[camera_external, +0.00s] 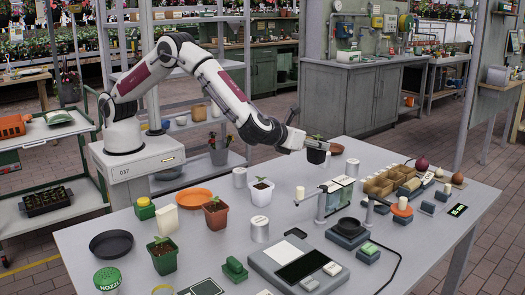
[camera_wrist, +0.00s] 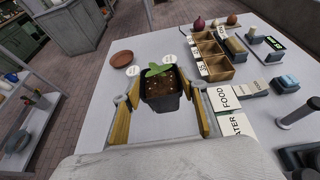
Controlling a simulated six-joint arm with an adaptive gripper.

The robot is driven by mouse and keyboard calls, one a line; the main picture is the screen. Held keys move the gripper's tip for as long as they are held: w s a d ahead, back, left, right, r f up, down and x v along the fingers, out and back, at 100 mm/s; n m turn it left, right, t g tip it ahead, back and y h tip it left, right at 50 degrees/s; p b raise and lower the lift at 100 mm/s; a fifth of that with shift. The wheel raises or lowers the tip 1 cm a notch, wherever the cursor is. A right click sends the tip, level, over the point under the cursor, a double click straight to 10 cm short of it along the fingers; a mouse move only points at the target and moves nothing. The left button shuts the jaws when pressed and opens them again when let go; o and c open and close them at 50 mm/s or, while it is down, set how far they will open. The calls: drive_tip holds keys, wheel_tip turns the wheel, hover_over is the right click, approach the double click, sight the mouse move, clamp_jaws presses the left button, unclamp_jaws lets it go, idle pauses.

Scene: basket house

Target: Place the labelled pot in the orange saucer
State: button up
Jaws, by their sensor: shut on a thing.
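My gripper (camera_external: 312,147) is shut on a black pot (camera_external: 316,155) with a green seedling, held upright above the far part of the table. In the wrist view the black pot (camera_wrist: 160,98) sits between the two finger pads of my gripper (camera_wrist: 162,92); I see dark soil and leaves but cannot make out a label on it. The orange saucer (camera_external: 195,197) lies flat and empty on the table's left part, well left of my gripper. A browner terracotta saucer (camera_external: 336,149) lies behind the held pot; it also shows in the wrist view (camera_wrist: 121,58).
A terracotta pot (camera_external: 215,216), a white pot (camera_external: 261,194) and a green pot (camera_external: 162,258) stand on the left half. A black saucer (camera_external: 111,244) lies at far left. Tins (camera_external: 240,177) stand nearby. A wooden divided box (camera_external: 378,187), signs and scales crowd the right.

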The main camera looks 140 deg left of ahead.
drive_tip(key=w+d+r+m+t, duration=0.1)
drive_tip(key=w+d+m+t, duration=0.15)
drive_tip(key=d, duration=0.75)
drive_tip(key=w+d+r+m+t, duration=0.1)
drive_tip(key=w+d, duration=0.2)
drive_tip(key=d, duration=0.8)
drive_tip(key=s+d, duration=0.6)
drive_tip(key=d, duration=0.6)
drive_tip(key=s+d+f+n+g, duration=0.1)
drive_tip(key=s+d+n+g, duration=0.2)
drive_tip(key=s, duration=1.4)
drive_tip(key=shift+s, duration=0.3)
drive_tip(key=shift+f, duration=0.2)
wheel_tip(320, 180, down, 6)
